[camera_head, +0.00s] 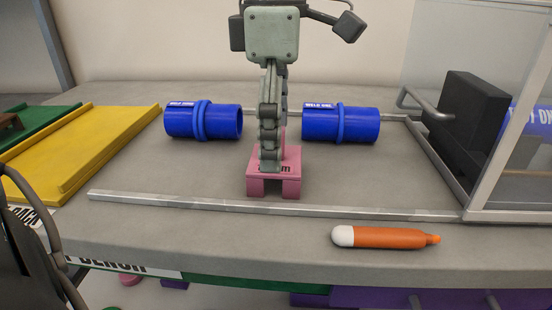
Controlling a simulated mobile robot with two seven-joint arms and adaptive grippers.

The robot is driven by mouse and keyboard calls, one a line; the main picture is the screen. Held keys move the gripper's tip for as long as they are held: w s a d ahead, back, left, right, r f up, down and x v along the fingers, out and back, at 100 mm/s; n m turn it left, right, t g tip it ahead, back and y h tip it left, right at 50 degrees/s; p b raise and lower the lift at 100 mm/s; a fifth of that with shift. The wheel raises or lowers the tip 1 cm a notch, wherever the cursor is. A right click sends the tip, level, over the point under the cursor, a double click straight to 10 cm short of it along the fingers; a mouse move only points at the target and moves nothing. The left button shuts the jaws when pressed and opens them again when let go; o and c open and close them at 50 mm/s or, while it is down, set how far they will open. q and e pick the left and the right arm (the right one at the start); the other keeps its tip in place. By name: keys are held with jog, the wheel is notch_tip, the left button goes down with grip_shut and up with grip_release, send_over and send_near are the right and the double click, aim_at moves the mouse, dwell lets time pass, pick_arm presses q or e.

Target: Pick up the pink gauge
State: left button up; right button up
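The pink gauge (285,162) is a small block with a notched underside and dark lettering, standing on the grey bench near the middle of the head view. One grey-green gripper (269,165) comes down from the top edge, its fingers pointing down. Its fingertips overlap the top and front of the gauge in the picture. The fingers are seen edge-on, so I cannot tell whether they are open or shut on it. The gripper hides part of the gauge and its lettering. The arm behind it is out of frame, so I cannot tell which arm it is. No second gripper is clearly visible.
Two blue couplings (203,120) (341,123) lie behind the gauge, left and right. A metal rail (250,205) runs in front. An orange bottle with a white end (385,237) lies near the front edge. Yellow tray (80,150) at left; black block (468,125) and metal frame at right.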

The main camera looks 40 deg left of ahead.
pick_arm(q)
jog(key=shift+f, duration=0.7)
jog(key=c, duration=1.3)
jog(key=shift+o, duration=0.2)
jog(key=shift+r, duration=0.1)
